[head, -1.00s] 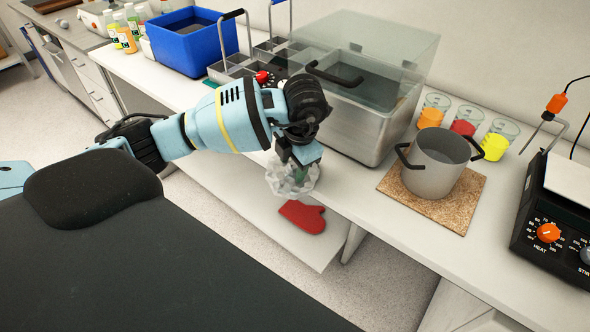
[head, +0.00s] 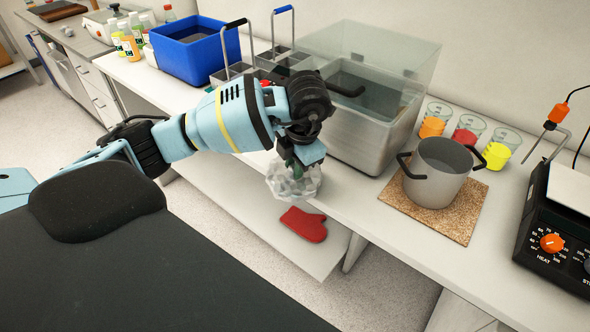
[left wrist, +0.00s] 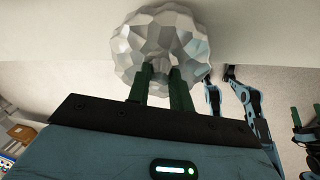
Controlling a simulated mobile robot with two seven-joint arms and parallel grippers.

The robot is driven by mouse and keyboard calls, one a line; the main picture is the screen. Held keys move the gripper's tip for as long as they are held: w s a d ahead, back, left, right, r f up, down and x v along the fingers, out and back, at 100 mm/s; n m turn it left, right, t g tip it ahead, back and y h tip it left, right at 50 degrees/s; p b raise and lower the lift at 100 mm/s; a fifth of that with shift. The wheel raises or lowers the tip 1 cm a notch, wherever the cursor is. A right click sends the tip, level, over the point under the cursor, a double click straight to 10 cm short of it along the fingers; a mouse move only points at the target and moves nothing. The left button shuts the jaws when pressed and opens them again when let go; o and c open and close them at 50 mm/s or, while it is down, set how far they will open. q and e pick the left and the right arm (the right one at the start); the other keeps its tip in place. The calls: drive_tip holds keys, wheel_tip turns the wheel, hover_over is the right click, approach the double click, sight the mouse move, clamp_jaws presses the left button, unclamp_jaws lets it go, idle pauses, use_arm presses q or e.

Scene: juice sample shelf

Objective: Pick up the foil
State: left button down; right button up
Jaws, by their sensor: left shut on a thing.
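The foil (head: 292,184) is a crumpled silvery ball. In the head view it hangs beneath my left gripper (head: 296,162), just off the front edge of the bench. In the left wrist view the foil (left wrist: 160,42) fills the top middle. The two green fingers of my left gripper (left wrist: 161,72) are shut on its near side. The tips are partly hidden against the foil.
A red mitt (head: 304,224) lies on the lower shelf (head: 255,215) under the foil. A clear-lidded metal bath (head: 370,130) stands behind the gripper. A grey pot (head: 437,170) on a cork mat (head: 455,222) and several beakers stand to the right. A blue bin (head: 195,45) is at the back left.

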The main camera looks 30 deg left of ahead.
use_arm(q)
drive_tip(key=shift+r, duration=0.75)
drive_tip(key=s+d, duration=0.4)
drive_tip(key=s, duration=0.2)
drive_tip(key=s+d+r+p, duration=0.1)
drive_tip(key=s+d, duration=0.4)
drive_tip(key=s, duration=0.2)
drive_tip(key=shift+s+r, duration=0.15)
use_arm(e)
drive_tip(key=shift+w+d+r+t, duration=0.1)
drive_tip(key=shift+w+r+t, duration=0.2)
drive_tip(key=shift+w+r, duration=0.6)
drive_tip(key=shift+s+r, duration=0.1)
